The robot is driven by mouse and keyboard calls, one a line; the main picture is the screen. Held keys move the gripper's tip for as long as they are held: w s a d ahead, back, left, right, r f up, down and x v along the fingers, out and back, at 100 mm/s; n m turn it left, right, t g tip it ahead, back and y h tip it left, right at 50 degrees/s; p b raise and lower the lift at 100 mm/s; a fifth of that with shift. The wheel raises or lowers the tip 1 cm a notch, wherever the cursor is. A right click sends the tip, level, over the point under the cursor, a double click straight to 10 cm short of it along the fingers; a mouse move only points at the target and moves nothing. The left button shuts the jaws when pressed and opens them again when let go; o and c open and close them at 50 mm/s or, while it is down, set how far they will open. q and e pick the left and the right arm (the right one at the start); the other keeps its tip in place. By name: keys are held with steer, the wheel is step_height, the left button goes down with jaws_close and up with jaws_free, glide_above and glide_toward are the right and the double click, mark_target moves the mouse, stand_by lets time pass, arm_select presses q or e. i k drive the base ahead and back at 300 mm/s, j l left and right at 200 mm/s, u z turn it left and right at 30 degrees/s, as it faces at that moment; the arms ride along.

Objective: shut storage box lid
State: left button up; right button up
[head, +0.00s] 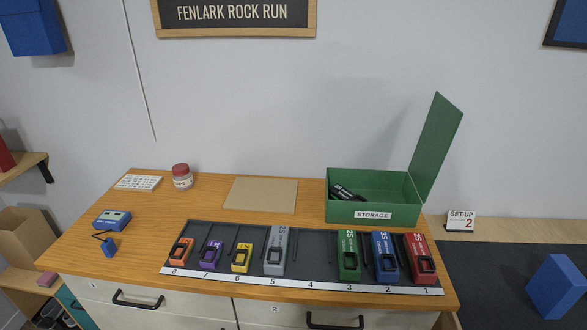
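The green storage box (345,208) stands at the back right of the wooden worktop, with a white STORAGE label on its front. Its lid (436,145) stands open, hinged at the box's right side and leaning up and outward to the right. A dark object (346,192) lies inside at the left; I cannot tell exactly what it is. Neither of my grippers is in the head view.
A dark tray (310,267) with several coloured crawlers in numbered lanes lies in front of the box. A tan board (261,194) lies left of the box. A SET-UP 2 sign (461,221) stands right of it. A red-lidded jar (182,177) stands at the back left.

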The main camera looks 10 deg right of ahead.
mark_target(443, 119)
steer(key=k+l, duration=0.85)
steer(key=l, duration=0.15)
steer(key=k+l, duration=0.25)
steer(key=l, duration=1)
steer(key=i+u, duration=0.1)
steer(key=i+j+u, duration=0.15)
steer(key=j, duration=0.2)
steer(key=i+j+u, duration=0.1)
steer(key=j, duration=0.3)
steer(key=i+j+u, duration=0.15)
steer(key=j, duration=0.2)
